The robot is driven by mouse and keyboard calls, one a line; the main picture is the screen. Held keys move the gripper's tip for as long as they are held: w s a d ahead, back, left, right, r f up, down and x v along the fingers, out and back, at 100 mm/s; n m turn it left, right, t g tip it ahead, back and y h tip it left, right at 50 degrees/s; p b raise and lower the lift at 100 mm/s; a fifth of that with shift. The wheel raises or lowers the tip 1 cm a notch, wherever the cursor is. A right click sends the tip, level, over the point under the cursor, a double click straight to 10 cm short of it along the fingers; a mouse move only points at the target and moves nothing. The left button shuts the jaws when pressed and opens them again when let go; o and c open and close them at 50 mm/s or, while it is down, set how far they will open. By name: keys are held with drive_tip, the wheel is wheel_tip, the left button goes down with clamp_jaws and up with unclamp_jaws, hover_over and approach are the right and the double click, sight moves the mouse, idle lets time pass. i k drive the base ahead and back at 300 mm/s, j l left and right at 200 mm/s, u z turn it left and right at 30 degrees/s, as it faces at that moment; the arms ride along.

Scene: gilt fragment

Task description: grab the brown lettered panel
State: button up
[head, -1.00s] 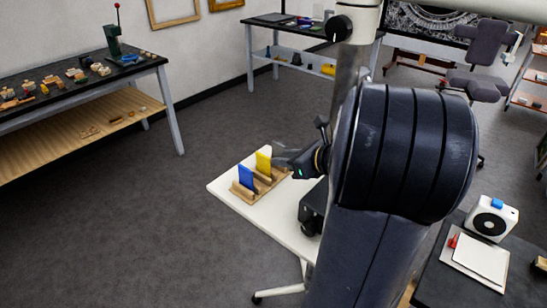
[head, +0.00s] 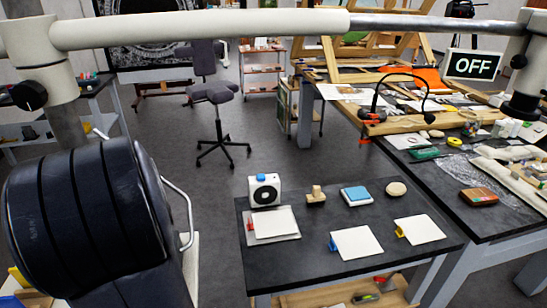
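A small reddish-brown flat piece (head: 479,196) lies on the dark top of the workbench at the right. It may be the brown lettered panel, but any lettering is too small to read. Nothing touches it from my arm. My gripper is out of view; only my dark arm links fill the left side, so I cannot see whether it is open or holds anything.
A dark table (head: 300,274) in front bears a white device (head: 265,190), white pads and small blocks. The workbench (head: 462,221) at right is cluttered. A grey swivel chair (head: 214,92) stands behind, with open floor around it.

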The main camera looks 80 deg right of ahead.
sight(481, 196)
drive_tip(key=z, duration=4.4)
